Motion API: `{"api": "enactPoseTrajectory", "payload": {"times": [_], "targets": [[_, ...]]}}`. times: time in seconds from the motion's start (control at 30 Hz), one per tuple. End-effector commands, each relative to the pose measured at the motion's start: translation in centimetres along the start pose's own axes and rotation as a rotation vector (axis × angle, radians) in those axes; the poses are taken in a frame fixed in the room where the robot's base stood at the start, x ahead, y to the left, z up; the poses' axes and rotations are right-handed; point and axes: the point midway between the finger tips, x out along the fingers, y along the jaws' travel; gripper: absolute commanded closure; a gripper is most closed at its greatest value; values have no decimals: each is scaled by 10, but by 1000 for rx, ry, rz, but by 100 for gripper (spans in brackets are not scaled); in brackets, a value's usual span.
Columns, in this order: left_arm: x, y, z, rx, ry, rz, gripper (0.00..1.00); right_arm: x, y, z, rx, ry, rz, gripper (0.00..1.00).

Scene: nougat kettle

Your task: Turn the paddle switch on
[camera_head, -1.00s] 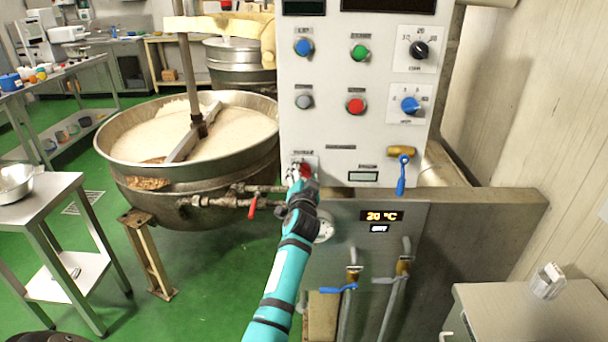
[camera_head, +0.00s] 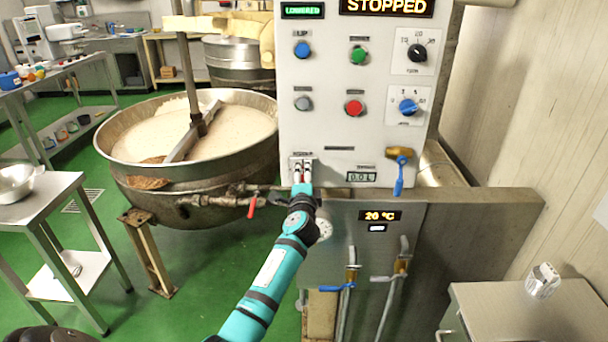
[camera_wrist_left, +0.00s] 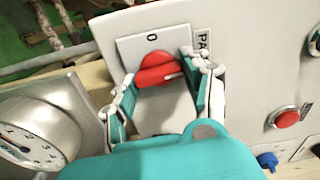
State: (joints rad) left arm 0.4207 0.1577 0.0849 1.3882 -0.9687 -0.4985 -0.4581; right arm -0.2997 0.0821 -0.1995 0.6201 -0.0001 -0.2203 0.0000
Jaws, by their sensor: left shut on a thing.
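The paddle switch is a red handle (camera_wrist_left: 157,72) on a pale square plate marked "0", seen in the left wrist view beside a label starting "PA". It sits low on the left side of the white control panel (camera_head: 330,125). My left gripper (camera_head: 302,174) reaches up to it from below. In the left wrist view its two fingers (camera_wrist_left: 158,65) stand on either side of the red handle and are shut on it. In the head view the fingers mostly hide the handle. The upper displays are lit, reading "LOWERED" (camera_head: 302,10) and "STOPPED" (camera_head: 388,6).
A large kettle (camera_head: 125,175) with pale contents stands left of the panel. A pipe with a red valve lever (camera_head: 252,208) runs close left of my arm. Blue-handled valves (camera_head: 398,180) are to the right. A side table (camera_head: 30,200) stands at far left.

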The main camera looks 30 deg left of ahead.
Motion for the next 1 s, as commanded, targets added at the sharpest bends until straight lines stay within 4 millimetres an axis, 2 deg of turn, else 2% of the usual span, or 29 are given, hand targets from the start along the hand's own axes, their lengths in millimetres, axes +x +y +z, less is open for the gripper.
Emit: {"api": "enactPoseTrajectory", "payload": {"times": [0.3, 0.77, 0.8, 0.97, 1.0], "targets": [[0, 0, 0, 93, 1, 0, 83, -3, -1, 0, 1, 0, -1, 60], [0, 1, 0, 106, 1, 0, 83, -3, -4, -1, 2, 1, -4, 60], [0, 1, 0, 106, 1, 0, 49, -3, -4, -1, 2, 1, -4, 60], [0, 1, 0, 105, 1, 0, 28, -3, -4, -1, 1, 1, -4, 60], [0, 1, 0, 104, 1, 0, 27, -3, -4, -1, 1, 1, -4, 60]]}}
